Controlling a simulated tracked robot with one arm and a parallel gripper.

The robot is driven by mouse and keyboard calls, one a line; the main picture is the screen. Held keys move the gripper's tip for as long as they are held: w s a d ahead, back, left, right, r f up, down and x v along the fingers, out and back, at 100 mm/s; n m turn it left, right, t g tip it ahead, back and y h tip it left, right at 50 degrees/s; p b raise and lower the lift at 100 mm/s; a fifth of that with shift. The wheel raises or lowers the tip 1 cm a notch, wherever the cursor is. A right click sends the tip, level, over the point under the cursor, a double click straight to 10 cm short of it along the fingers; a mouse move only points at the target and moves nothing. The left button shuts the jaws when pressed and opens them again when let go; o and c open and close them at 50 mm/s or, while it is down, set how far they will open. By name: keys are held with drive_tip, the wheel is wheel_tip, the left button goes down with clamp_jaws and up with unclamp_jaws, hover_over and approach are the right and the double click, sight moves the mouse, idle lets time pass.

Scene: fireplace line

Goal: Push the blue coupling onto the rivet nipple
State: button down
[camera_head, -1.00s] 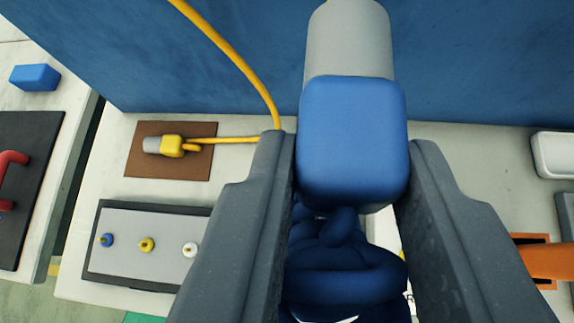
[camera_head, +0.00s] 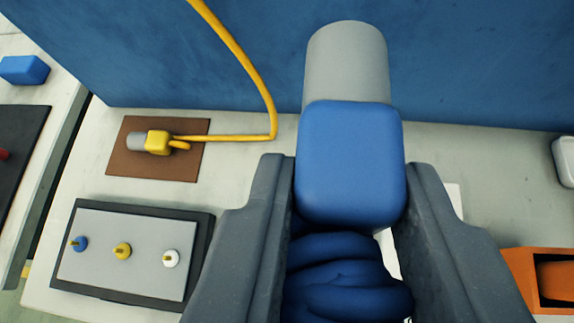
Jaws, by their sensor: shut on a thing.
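The blue coupling (camera_head: 350,165) has a blue block body and a grey cylindrical end (camera_head: 347,65) pointing away from me. My gripper (camera_head: 352,190) is shut on the blue body, with one dark finger on each side. A coiled blue hose (camera_head: 345,280) hangs below the coupling between the fingers. A grey panel (camera_head: 120,281) at the lower left carries a blue nipple (camera_head: 79,243), a yellow nipple (camera_head: 122,250) and a white nipple (camera_head: 171,258). I cannot tell which one is the rivet nipple. The coupling is apart from the panel, up and right of it.
A yellow coupling (camera_head: 158,142) with a yellow hose (camera_head: 245,70) lies on a brown mat (camera_head: 193,163). A blue wall (camera_head: 480,60) stands behind. An orange box (camera_head: 520,286) is at the lower right, a white tray (camera_head: 566,160) at the right edge, and a blue block (camera_head: 23,70) at the upper left.

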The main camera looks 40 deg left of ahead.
sight(349, 65)
drive_tip(key=shift+w, duration=0.1)
drive_tip(key=shift+w+a+f+p, duration=0.1)
drive_tip(key=shift+w+a+p, duration=0.2)
drive_tip(key=shift+w, duration=0.55)
drive_tip(key=shift+w+a+r+p, duration=0.1)
drive_tip(key=shift+w+a+p, duration=0.2)
drive_tip(key=shift+w, duration=0.5)
drive_tip(key=shift+w+a+f+p, duration=0.1)
drive_tip(key=shift+w+a+p, duration=0.2)
drive_tip(key=shift+w, duration=0.55)
drive_tip(key=shift+a+b, duration=0.1)
drive_tip(key=shift+b, duration=0.8)
drive_tip(key=shift+w+a+p, duration=0.3)
drive_tip(key=shift+w, duration=0.6)
drive_tip(key=shift+w+a+p, duration=0.3)
drive_tip(key=shift+w, duration=0.55)
drive_tip(key=c, duration=1.1)
unclamp_jaws()
drive_tip(key=shift+o, duration=0.2)
drive_tip(key=shift+b+v, duration=1.2)
drive_tip(key=shift+v, duration=1.35)
